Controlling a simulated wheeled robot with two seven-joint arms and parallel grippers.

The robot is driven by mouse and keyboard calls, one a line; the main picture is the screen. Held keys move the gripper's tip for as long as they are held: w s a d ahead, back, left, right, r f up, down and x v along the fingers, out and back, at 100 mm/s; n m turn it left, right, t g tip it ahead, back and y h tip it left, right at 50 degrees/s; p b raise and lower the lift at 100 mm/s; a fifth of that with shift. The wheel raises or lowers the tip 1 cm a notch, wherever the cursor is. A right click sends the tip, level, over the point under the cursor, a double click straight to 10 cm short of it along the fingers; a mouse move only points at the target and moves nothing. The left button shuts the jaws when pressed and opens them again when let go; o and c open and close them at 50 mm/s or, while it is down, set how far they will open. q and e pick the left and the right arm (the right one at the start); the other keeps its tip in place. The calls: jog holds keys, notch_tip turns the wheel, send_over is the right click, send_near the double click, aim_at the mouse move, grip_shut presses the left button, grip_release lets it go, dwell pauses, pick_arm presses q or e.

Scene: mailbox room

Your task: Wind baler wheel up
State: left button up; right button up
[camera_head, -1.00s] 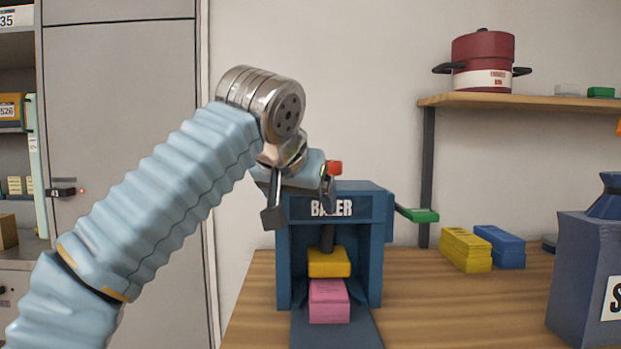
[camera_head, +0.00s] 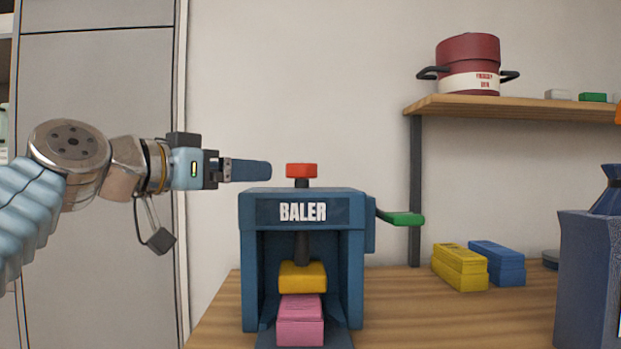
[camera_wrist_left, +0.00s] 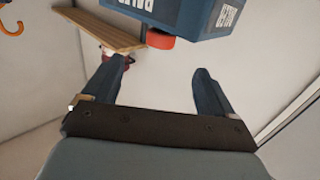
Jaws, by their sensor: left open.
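The blue baler (camera_head: 357,270) stands on the wooden table. A red wheel (camera_head: 301,171) tops its short post, and a green-ended handle (camera_head: 404,218) sticks out at its right side. Inside, a yellow press block (camera_head: 302,276) on a dark shaft sits on, or just above, a pink bundle (camera_head: 300,320). My left gripper (camera_head: 268,171) is level with the red wheel, to its left and apart from it, pointing right. In the left wrist view its jaws (camera_wrist_left: 152,72) are open and empty, with the red wheel (camera_wrist_left: 161,41) beyond the gap between the fingertips. My right gripper is not in view.
Yellow blocks (camera_head: 460,267) and blue blocks (camera_head: 497,262) lie right of the baler. A dark blue container (camera_head: 585,285) stands at the right edge. A wall shelf (camera_head: 510,105) holds a red pot (camera_head: 468,65). Free air surrounds the baler's top.

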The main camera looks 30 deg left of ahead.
aim_at(291, 166)
pick_arm(q)
jog(key=w+p, duration=0.1)
jog(key=w, duration=0.3)
jog(key=w+d+p, duration=0.1)
jog(key=w, duration=0.3)
jog(key=w+d+p, duration=0.1)
jog(key=w, duration=0.3)
jog(key=shift+w+r+p, duration=0.2)
jog(key=shift+r+p, duration=0.15)
jog(key=shift+p, duration=0.05)
jog(key=shift+w+d+f, duration=0.1)
jog(key=shift+w+d, duration=0.05)
jog(key=shift+w, duration=0.4)
